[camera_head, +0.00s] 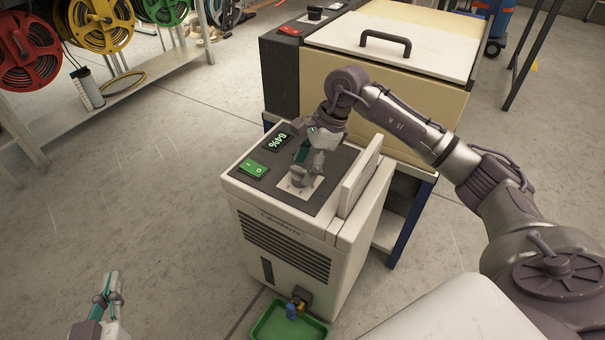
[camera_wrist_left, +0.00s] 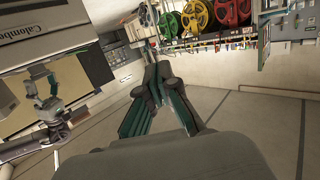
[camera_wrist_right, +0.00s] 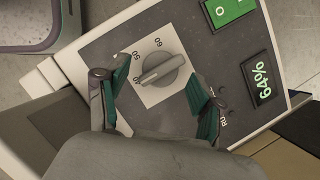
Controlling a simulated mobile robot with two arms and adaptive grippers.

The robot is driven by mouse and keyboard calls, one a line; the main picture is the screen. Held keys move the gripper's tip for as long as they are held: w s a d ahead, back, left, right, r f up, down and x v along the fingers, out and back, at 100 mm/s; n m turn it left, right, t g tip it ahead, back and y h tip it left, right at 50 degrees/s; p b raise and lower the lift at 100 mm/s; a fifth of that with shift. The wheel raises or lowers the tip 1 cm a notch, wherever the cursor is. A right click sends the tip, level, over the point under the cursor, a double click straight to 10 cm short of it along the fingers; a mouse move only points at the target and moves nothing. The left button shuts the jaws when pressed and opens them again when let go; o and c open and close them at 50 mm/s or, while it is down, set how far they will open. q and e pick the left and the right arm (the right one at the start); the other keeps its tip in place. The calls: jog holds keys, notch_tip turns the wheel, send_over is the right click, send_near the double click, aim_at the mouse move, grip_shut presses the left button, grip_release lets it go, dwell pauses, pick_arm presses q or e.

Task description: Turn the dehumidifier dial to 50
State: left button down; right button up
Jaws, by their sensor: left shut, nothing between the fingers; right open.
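The dehumidifier (camera_head: 285,245) is a white box with a dark top panel. Its grey dial (camera_wrist_right: 161,70) sits on a pale square plate marked 40, 50 and 60. The grip bar's left end lies near the 40; which end is the pointer is unclear. In the head view the dial (camera_head: 299,181) is partly covered by my right gripper (camera_head: 303,160). In the right wrist view my right gripper (camera_wrist_right: 158,72) is open, its fingers either side of the dial, apart from it. My left gripper (camera_head: 112,285) is shut and empty, low at the left, away from the dehumidifier.
The panel has a display (camera_head: 278,141) reading 64% and a green switch (camera_head: 253,169). A raised flap (camera_head: 361,176) stands right of the dial. A green tray (camera_head: 262,330) lies under the front tap. A lidded cabinet (camera_head: 395,85) stands behind. Floor to the left is clear.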

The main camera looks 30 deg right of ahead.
jog(key=shift+x, duration=0.95)
pick_arm(q)
jog(key=shift+w+d+r+t, duration=0.1)
jog(key=shift+r+t, duration=0.2)
jog(key=shift+r, duration=0.15)
jog(key=shift+w+d+r+t, duration=0.1)
jog(key=shift+r+t, duration=0.2)
jog(key=shift+r, duration=0.15)
pick_arm(e)
jog(key=shift+r, duration=0.1)
jog(key=c, duration=1.1)
